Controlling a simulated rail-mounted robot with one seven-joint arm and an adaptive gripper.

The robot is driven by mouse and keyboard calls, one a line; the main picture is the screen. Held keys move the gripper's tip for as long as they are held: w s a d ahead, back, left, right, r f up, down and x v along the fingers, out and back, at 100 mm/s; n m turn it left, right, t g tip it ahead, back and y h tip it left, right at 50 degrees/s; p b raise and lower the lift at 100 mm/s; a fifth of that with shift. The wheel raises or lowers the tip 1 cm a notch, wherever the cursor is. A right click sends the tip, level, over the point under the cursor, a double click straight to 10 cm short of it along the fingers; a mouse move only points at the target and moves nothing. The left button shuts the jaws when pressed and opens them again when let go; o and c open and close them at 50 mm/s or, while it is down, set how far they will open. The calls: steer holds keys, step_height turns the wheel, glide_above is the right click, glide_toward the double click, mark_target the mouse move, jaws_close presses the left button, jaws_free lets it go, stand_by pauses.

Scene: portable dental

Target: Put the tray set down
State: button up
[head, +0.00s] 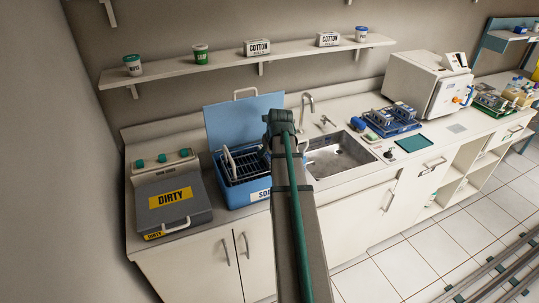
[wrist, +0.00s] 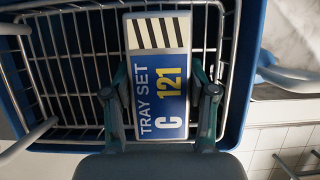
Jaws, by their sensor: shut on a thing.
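A tray set labelled "TRAY SET C 121" (wrist: 158,108), blue and white with a striped end, is between the two fingers of my gripper (wrist: 159,72) in the wrist view. My gripper is shut on it. The wire basket (wrist: 42,75) of the blue soak bin (wrist: 250,60) lies behind the tray set; I cannot tell whether the set touches it. In the head view the soak bin (head: 232,196) stands on the counter with its blue lid (head: 240,120) open and basket (head: 245,165) inside. My arm hides the tray set there and covers part of the bin's label.
A grey box marked "DIRTY" (head: 172,200) stands left of the bin. The sink (head: 338,158) and tap (head: 307,105) are to its right. Beyond are a blue rack of boxes (head: 392,122), a green mat (head: 411,144) and a white machine (head: 425,82). A shelf (head: 220,62) runs above.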

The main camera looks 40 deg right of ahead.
steer(key=o, duration=1.4)
steer(key=shift+f, duration=0.1)
steer(key=shift+c, duration=0.2)
steer(key=b+v, duration=0.2)
steer(key=v, duration=1)
steer(key=shift+b, duration=0.35)
steer(key=shift+d, duration=0.1)
